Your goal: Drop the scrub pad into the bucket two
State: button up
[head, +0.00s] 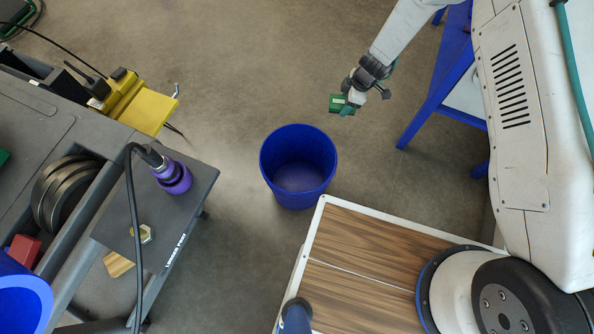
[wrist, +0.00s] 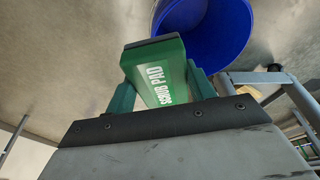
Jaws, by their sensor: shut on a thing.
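A blue bucket (head: 299,185) stands open and empty on the floor, to the left of and below the gripper in the head view. The pad is held in the air, apart from the bucket. The bucket's rim shows beyond the pad in the wrist view (wrist: 215,35). No number is readable on it.
A grey cart (head: 85,130) with a purple-collared tool (head: 173,176) stands at left. Another blue container (head: 22,300) is partly visible at lower left. A blue-framed table (head: 430,105) stands at right. Bare floor surrounds the bucket's upper side.

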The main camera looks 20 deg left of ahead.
jog(key=s+a+f+n+g, duration=0.1)
jog(key=s+a+f+n, duration=0.3)
jog(key=f, duration=0.6)
jog(key=s+a+f+n+g+h, duration=0.1)
jog(key=s+a+f+n, duration=0.4)
jog(key=s+f, duration=0.3)
jog(key=shift+s+a+f+n+h, duration=0.2)
jog(key=shift+a+f+n+h, duration=0.15)
jog(key=shift+f, duration=0.75)
jog(key=o, duration=1.3)
jog(key=shift+r, duration=0.1)
jog(key=v, duration=0.7)
jog(key=shift+w+d+r, duration=0.1)
jog(key=shift+r, duration=0.15)
